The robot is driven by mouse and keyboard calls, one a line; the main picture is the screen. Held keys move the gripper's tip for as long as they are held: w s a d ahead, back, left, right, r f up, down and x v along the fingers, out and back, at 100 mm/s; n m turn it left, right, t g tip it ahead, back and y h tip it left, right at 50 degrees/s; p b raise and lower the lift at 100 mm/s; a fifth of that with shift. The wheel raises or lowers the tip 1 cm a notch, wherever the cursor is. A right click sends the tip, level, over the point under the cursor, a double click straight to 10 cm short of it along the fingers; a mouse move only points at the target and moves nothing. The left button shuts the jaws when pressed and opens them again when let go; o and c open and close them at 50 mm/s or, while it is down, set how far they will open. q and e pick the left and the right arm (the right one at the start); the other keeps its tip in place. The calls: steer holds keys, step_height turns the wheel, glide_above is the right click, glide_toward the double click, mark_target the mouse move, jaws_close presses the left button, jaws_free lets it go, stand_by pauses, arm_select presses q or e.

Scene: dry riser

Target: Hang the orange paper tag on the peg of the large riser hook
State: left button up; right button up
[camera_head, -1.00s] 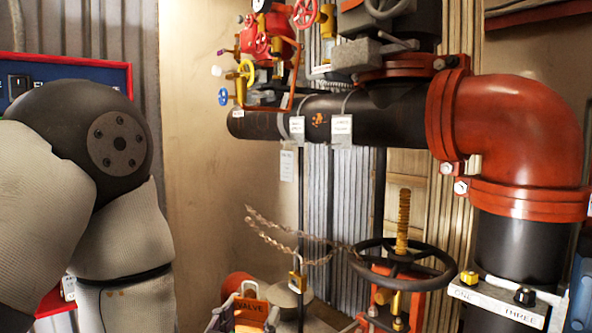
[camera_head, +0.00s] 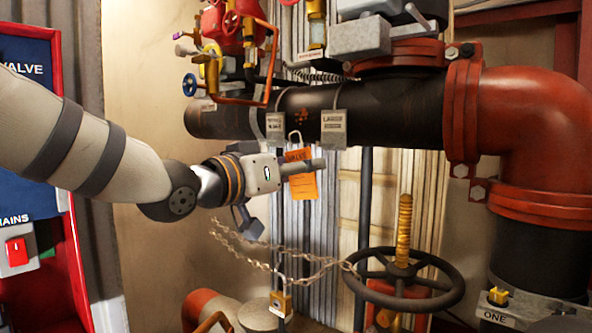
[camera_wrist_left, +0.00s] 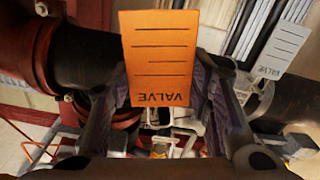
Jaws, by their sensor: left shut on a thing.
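The orange paper tag (camera_head: 303,187) hangs upright in my left gripper (camera_head: 312,166), with a thin pale loop above its top. In the left wrist view the tag (camera_wrist_left: 160,45), marked VALVE, stands between the fingers (camera_wrist_left: 163,108). My left gripper is shut on it, just below the dark horizontal pipe. The large riser hook (camera_head: 334,128) hangs on the pipe, its grey plate reading LARGE, to the right of and above the tag. Its peg is too small to make out. A second plated hook (camera_head: 275,128) hangs left of it. My right gripper is not in view.
The dark pipe (camera_head: 400,107) runs above the gripper to a red elbow (camera_head: 540,125). Red and brass valves (camera_head: 230,25) stand above left. A chain (camera_head: 270,262), a padlock (camera_head: 280,303) and a black handwheel (camera_head: 405,280) are below. A red-framed panel (camera_head: 40,160) is at left.

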arm_select(q)
steer(key=f+b+x, duration=0.1)
steer(key=x, duration=0.7)
steer(key=shift+w+d+f, duration=0.25)
steer(key=shift+w+f, duration=0.05)
steer(key=shift+f, duration=0.05)
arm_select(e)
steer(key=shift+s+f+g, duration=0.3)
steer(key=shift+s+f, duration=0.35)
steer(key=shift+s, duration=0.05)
arm_select(q)
steer(key=o, duration=0.8)
